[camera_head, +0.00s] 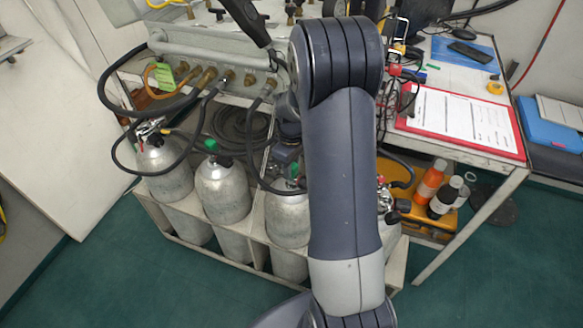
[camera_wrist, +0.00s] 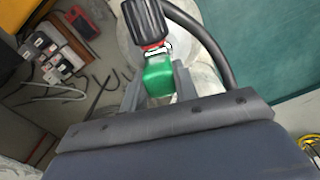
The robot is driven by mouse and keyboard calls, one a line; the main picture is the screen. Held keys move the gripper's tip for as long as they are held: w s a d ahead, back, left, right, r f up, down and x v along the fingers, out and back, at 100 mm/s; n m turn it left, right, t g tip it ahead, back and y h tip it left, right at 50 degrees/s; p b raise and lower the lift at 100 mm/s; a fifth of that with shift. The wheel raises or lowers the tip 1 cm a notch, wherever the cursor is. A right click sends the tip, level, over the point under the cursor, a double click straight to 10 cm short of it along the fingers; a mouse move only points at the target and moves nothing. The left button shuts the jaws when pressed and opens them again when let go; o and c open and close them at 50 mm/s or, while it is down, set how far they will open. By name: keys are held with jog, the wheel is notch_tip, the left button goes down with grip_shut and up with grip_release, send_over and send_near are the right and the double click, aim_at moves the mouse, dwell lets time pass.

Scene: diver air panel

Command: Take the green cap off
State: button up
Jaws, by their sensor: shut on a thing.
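The green cap (camera_wrist: 159,80) is between the two fingers of my gripper (camera_wrist: 158,74) in the wrist view, and the gripper is shut on it. The cap sits right against a cylinder valve with a black knob (camera_wrist: 145,20) and a red and silver collar. In the head view the cap (camera_head: 294,171) shows as a small green patch above the third grey cylinder (camera_head: 288,218), beside my arm. My gripper is partly hidden there by my own arm. A second green cap (camera_head: 211,145) is on the valve of the cylinder to the left (camera_head: 222,192).
Grey cylinders stand in a pale rack (camera_head: 257,254). Black hoses (camera_head: 193,150) run from the panel (camera_head: 215,50) close to the valves. A table with a red clipboard (camera_head: 465,120) stands at right, with bottles (camera_head: 430,180) below it. The green floor in front is clear.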

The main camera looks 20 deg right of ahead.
notch_tip(320, 180, up, 10)
jog(key=shift+r+p, duration=0.1)
jog(key=shift+p, duration=0.4)
